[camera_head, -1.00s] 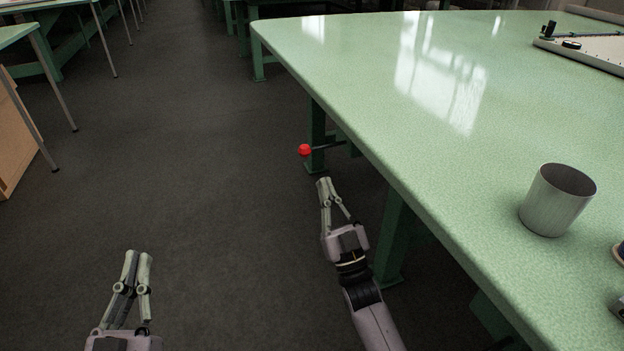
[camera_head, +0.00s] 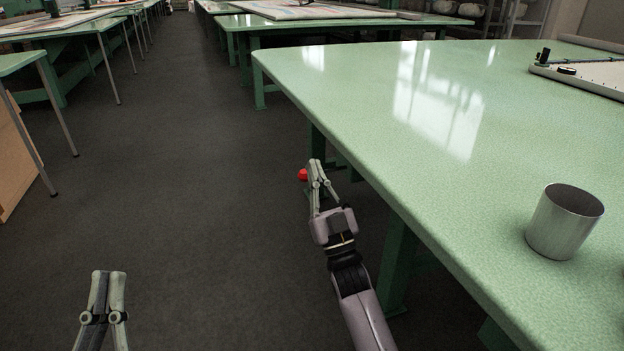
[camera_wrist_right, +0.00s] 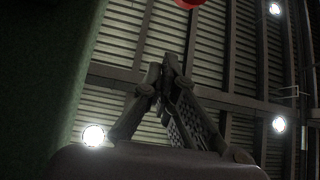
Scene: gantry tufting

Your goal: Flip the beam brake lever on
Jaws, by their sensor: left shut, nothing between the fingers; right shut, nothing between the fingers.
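The beam brake lever shows as a red ball knob (camera_head: 302,174) beside the near-left edge of the green table, below the tabletop. Its rod is mostly hidden behind my right gripper. My right gripper (camera_head: 315,163) is shut and empty, its fingertips just right of the knob in the head view; I cannot tell whether they touch it. In the right wrist view the red knob (camera_wrist_right: 188,3) is cut off by the top edge, beyond the shut fingertips (camera_wrist_right: 170,62). My left gripper (camera_head: 110,274) is shut and empty, low over the floor at the lower left.
The green table (camera_head: 400,150) fills the right side, with legs (camera_head: 398,262) under its edge. A metal cup (camera_head: 564,222) stands on it. A white frame (camera_head: 590,78) lies at the far right. The dark floor (camera_head: 190,190) to the left is clear.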

